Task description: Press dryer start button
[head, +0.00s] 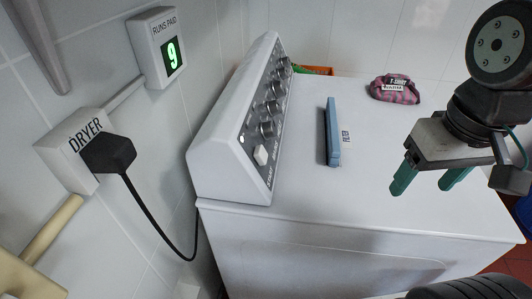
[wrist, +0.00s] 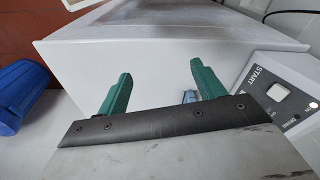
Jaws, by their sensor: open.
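The dryer (head: 400,235) is a white machine with a sloped control panel (head: 232,115) at the back of its top. The start button (head: 261,156) is a pale square at the near end of the panel. In the wrist view the start button (wrist: 277,92) sits at the right, beside the printed word START. My gripper (head: 428,184) has two green fingers, spread apart with nothing between them. It hangs over the right part of the dryer top, well away from the button. In the wrist view the fingers (wrist: 162,82) point towards the white top, left of the panel.
A blue bar (head: 333,132) and a pink plaid bundle (head: 395,90) lie on the top. Several knobs line the panel. On the wall are a RUNS PAID box (head: 159,47) showing 9 and a DRYER outlet (head: 70,150) with a black plug (head: 110,154). A blue bin (wrist: 20,90) stands beside the dryer.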

